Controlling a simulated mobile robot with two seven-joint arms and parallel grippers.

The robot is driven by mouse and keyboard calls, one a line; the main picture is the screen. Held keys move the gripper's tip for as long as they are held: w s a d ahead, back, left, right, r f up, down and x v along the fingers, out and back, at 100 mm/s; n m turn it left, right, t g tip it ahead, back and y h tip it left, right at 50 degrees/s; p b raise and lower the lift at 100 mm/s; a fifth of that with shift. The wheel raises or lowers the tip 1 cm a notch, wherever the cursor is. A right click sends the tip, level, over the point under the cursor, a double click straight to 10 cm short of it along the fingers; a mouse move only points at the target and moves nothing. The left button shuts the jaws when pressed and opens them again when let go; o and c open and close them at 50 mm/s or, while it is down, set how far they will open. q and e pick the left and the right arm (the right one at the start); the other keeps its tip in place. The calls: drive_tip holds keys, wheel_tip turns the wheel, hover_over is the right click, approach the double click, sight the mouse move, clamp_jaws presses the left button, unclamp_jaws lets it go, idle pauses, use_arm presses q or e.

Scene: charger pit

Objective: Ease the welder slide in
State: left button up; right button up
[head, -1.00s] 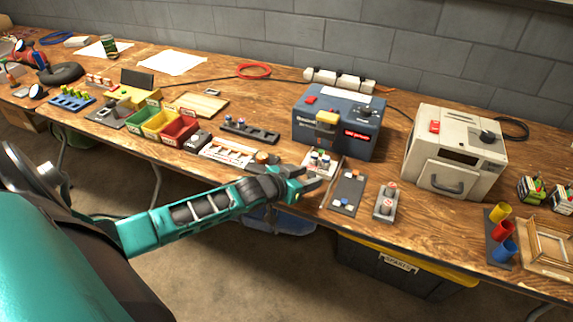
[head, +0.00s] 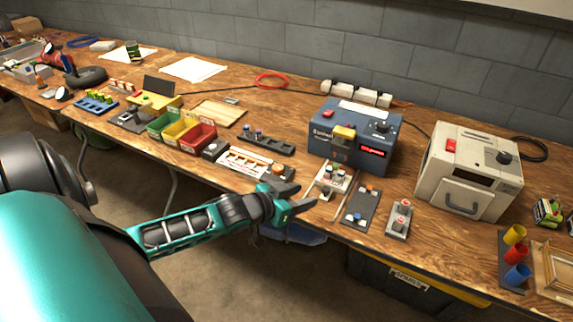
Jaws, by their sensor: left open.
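The welder is a blue box (head: 340,152) with a yellow block on its front and a red lit display. Its slide, a small pale tray (head: 325,187) carrying several small pieces, sticks out from the front of the box toward the table edge. My left gripper (head: 306,197) is open and empty at the table's front edge. It is just left of and nearer than the slide, with its fingers pointing right; a small gap seems to lie between them. My right gripper is out of view.
Right of the slide lie a dark plate (head: 360,208) with small pieces and a grey block with two round buttons (head: 399,218). A cream oven-like box (head: 466,190) stands further right. Left are a pale rack (head: 245,163) and coloured bins (head: 197,139).

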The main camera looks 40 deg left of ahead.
use_arm(q)
drive_tip(key=shift+p+v, duration=0.35)
drive_tip(key=shift+v, duration=1.8)
